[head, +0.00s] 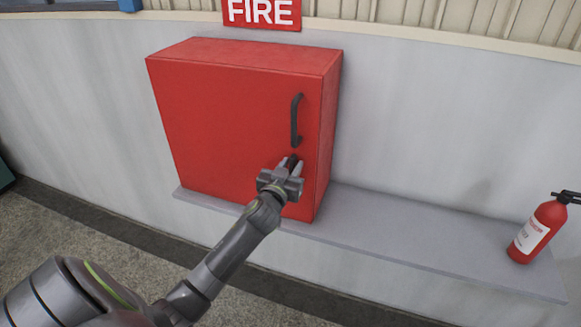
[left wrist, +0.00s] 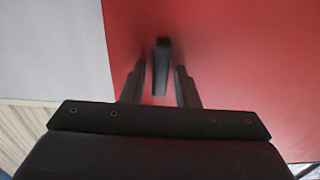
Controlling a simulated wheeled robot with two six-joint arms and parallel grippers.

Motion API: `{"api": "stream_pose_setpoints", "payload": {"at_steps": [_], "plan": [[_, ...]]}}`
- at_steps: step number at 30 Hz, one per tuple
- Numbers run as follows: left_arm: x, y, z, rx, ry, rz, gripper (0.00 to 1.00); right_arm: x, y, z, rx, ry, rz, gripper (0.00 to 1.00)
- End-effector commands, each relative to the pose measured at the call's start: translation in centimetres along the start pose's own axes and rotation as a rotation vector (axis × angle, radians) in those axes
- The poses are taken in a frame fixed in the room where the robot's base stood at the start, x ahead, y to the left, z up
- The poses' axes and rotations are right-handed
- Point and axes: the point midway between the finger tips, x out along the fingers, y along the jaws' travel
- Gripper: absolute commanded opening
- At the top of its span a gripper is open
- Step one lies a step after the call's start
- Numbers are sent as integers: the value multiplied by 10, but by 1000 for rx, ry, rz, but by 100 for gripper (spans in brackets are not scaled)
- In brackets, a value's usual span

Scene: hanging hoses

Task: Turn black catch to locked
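The black catch (head: 292,159) is on the front of the red cabinet door (head: 225,130), low near its right edge and below the black handle (head: 296,120). My left gripper (head: 290,166) is at the catch, its fingers pointing at the door. In the left wrist view the catch (left wrist: 162,62) lies between the two fingertips (left wrist: 161,78), its long side running roughly along the fingers. A gap shows on each side, narrower on the left, so the gripper is open around it. The fingers partly hide the catch in the head view. My right gripper is not in view.
The cabinet stands shut on a grey ledge (head: 400,245) against a pale wall. A red fire extinguisher (head: 537,232) stands at the ledge's right end. A red FIRE sign (head: 262,13) is above the cabinet. The ledge between cabinet and extinguisher is clear.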

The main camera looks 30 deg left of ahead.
Motion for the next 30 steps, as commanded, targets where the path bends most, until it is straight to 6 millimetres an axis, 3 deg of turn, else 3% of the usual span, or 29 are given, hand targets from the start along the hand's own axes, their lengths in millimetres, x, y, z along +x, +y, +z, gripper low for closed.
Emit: {"api": "stream_pose_setpoints", "payload": {"at_steps": [1, 6, 20, 30], "plan": [[0, 0, 0, 0, 0, 0, 21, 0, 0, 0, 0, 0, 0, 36], [0, 0, 0, 0, 0, 0, 0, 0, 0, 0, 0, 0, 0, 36], [0, 0, 0, 82, -1, 0, 0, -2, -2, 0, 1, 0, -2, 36], [0, 2, 0, 355, -2, -1, 0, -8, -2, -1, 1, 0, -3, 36]]}}
